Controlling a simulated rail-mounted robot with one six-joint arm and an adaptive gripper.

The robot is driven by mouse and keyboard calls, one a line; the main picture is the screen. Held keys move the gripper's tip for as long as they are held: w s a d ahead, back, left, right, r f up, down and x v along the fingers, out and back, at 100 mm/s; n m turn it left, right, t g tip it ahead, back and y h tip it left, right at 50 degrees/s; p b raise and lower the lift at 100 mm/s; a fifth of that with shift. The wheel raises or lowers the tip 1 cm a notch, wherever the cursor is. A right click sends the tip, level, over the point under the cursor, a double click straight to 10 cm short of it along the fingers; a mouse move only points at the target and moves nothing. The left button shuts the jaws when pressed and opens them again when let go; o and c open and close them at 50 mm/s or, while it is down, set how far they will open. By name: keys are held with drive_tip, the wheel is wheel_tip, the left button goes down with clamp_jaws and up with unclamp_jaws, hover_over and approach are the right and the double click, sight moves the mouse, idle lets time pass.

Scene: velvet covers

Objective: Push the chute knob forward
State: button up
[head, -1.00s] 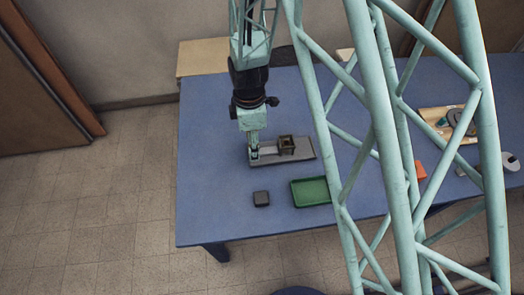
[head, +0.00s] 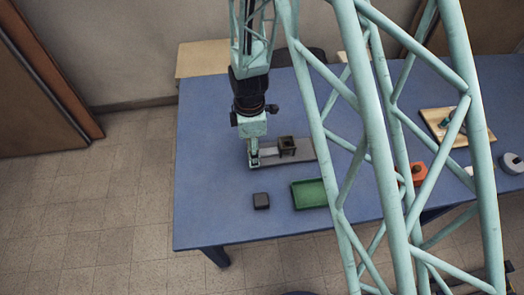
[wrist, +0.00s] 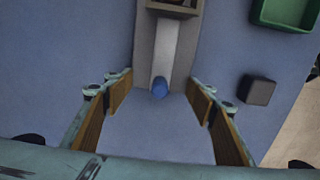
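The chute is a grey base (head: 304,152) with a small brown open frame (head: 287,146) on it, on the blue table. In the wrist view, the blue knob (wrist: 160,88) sits at the near end of a pale strip (wrist: 165,52) that runs to the brown frame (wrist: 175,8). My gripper (wrist: 160,80) is open, its two fingers spread either side of the knob with visible space on both sides. In the head view, my gripper (head: 254,161) is low at the left end of the base and hides the knob. I cannot tell its exact height.
A dark grey block (head: 261,201) and a green tray (head: 310,193) stand on the blue table (head: 215,205) in front of the chute. An orange block (head: 419,174), a wooden board (head: 480,133) and a grey round object (head: 511,163) are at the right. The table's left side is clear.

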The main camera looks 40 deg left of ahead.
sight(272, 151)
drive_tip(key=c, duration=1.3)
drive_tip(key=shift+w+d, duration=0.25)
drive_tip(key=shift+w, duration=0.05)
drive_tip(key=shift+w+d+b, duration=0.6)
drive_tip(key=shift+w+d, duration=1.6)
drive_tip(key=shift+w, duration=0.3)
drive_tip(key=o, duration=1.4)
drive_tip(key=shift+r, duration=0.1)
